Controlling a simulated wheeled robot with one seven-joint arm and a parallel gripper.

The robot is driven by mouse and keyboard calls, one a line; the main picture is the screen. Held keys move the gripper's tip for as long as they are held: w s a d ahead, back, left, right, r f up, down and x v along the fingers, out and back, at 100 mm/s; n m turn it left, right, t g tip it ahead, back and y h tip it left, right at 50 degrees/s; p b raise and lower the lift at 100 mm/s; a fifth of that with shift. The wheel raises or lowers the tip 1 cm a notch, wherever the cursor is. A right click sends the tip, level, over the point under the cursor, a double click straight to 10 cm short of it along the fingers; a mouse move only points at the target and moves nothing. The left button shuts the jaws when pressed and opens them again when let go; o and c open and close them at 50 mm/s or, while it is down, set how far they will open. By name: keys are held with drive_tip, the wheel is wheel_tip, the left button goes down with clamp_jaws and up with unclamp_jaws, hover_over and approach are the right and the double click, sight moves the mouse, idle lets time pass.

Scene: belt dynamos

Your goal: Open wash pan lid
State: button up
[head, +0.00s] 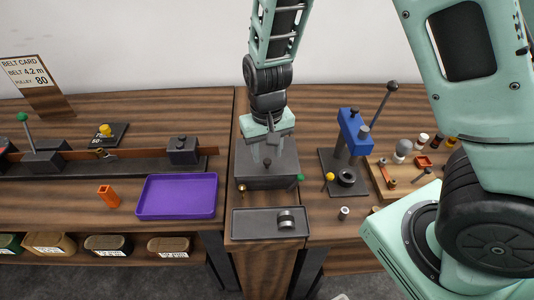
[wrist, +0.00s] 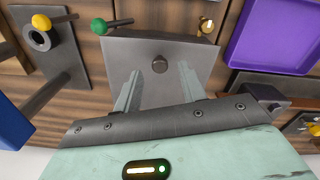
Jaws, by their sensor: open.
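The wash pan (head: 254,180) is a dark grey box on the middle bench. Its flat lid (head: 285,150) lies on top and looks shut. My gripper (head: 267,155) is over the lid, pointing down. I cannot tell how high the fingertips are above the lid. A green-knobbed lever (head: 300,177) and a brass fitting (head: 241,187) are at the pan's front.
A shallow dark tray (head: 250,222) with a dark ring-like part (head: 286,218) lies in front of the pan. A purple tray (head: 178,196) is to the left. A blue press (head: 352,132) stands close on the right, its long lever rising behind.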

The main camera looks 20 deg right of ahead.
drive_tip(key=shift+f, duration=0.85)
drive_tip(key=shift+c, duration=0.3)
clamp_jaws()
drive_tip(key=shift+r, duration=0.15)
